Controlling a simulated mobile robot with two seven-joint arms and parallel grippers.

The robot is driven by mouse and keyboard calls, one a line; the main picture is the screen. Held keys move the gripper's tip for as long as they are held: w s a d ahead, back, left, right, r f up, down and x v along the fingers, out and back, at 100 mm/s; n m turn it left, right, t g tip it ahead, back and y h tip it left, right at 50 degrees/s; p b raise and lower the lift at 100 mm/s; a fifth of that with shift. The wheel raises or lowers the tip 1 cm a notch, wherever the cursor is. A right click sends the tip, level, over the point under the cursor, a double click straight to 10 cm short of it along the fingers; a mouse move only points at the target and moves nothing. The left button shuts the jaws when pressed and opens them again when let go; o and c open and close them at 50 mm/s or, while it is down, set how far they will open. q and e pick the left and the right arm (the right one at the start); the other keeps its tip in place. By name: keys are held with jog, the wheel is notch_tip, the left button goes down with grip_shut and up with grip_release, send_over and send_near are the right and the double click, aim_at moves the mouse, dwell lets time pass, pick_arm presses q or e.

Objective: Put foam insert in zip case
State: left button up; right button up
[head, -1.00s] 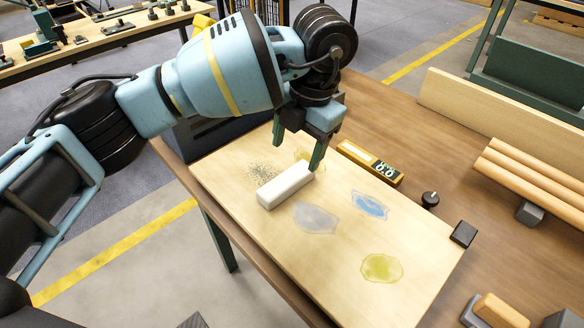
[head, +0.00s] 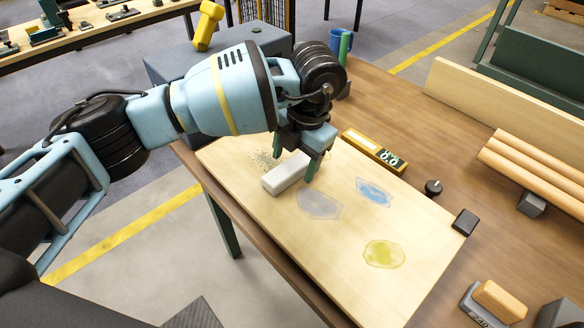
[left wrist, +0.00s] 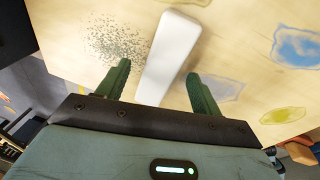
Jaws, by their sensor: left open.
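A white rectangular block (head: 284,178), possibly the foam insert, lies flat on a pale wooden board (head: 330,255). My left gripper (head: 296,162) is open, low over the far end of this block. In the left wrist view, the block (left wrist: 168,52) extends between the two green fingers of my left gripper (left wrist: 158,82), with a gap on each side. I cannot make out any zip case. My right gripper is not in view.
The board has dark specks (head: 266,160) and grey, blue (head: 373,191) and yellow-green (head: 383,254) patches.

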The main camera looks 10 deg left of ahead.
aim_at(290, 165)
pick_arm(q)
jog(key=shift+f, duration=0.3)
jog(key=c, duration=1.2)
jog(key=shift+o, duration=0.2)
jog(key=shift+r, duration=0.1)
jog(key=shift+r, duration=0.55)
notch_tip(290, 165, up, 2)
jog(key=shift+r, duration=0.25)
jog(key=s+a, duration=0.1)
jog(key=s, duration=0.4)
jog(key=s+a, duration=0.1)
jog(key=s, duration=0.4)
jog(key=s+a+r, duration=0.1)
jog(key=s, duration=0.4)
jog(key=shift+s+a+r, duration=0.1)
jog(key=shift+s, duration=0.3)
jog(key=shift+c, duration=0.2)
